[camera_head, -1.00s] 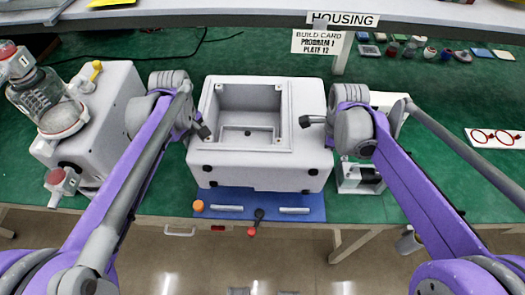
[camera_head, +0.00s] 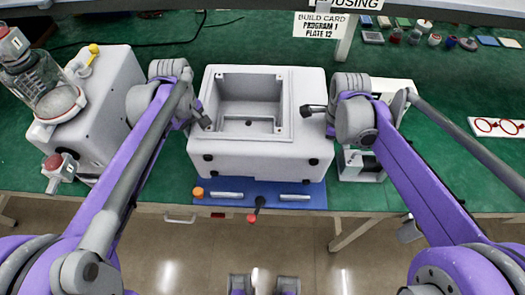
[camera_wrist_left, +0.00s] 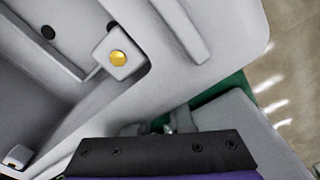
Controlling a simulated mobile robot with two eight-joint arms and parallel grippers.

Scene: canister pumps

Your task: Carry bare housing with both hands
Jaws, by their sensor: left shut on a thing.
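The bare housing (camera_head: 287,149) is a light grey box with an open, empty square cavity in its top, over the front of the green table. It is upright and looks level; whether its underside touches the table is hidden. My left gripper (camera_head: 204,123) is shut on its left side. In the left wrist view, the housing (camera_wrist_left: 215,20) fills most of the frame, with a brass-coloured insert in a corner block.
A blue mat (camera_head: 258,203) with an orange ball and grey bars lies in front of the housing. A grey machine with a glass jar (camera_head: 105,100) stands close on the left. A light grey unit (camera_head: 362,170) is close on the right. A build card (camera_head: 328,25) stands behind.

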